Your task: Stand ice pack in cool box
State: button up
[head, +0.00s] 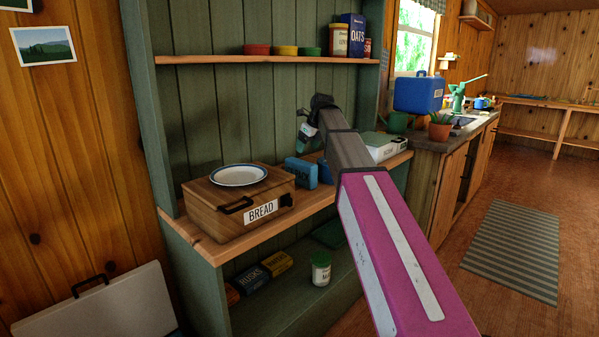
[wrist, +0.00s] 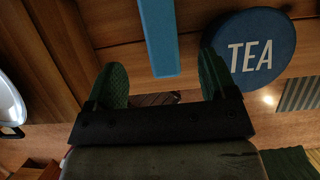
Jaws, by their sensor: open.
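The ice pack (head: 300,171) is a blue slab standing on the dresser shelf, right of the bread box. In the wrist view the ice pack (wrist: 158,38) shows edge-on as a narrow blue bar, ahead of and between the two finger lines. My gripper (head: 307,143) is above it, pointing down. In the wrist view my gripper (wrist: 163,80) has its green fingers wide apart with nothing between them. A white panel with a dark handle (head: 103,303) at the lower left looks like the cool box; most of it is cut off, and its inside is not seen.
A round blue TEA tin (wrist: 262,52) stands close right of the ice pack. The bread box (head: 230,215) carries a plate (head: 239,175). An upper shelf (head: 265,59) holds bowls and tins. A blue container (head: 418,93) is at right. Open floor (head: 475,200) lies beyond.

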aim_at(301, 161)
jog(key=x, duration=1)
jog(key=shift+w+a, duration=0.15)
jog(key=shift+f, duration=0.25)
jog(key=shift+f, duration=0.2)
dwell(0.4)
jog(key=shift+a, duration=0.1)
grip_shut()
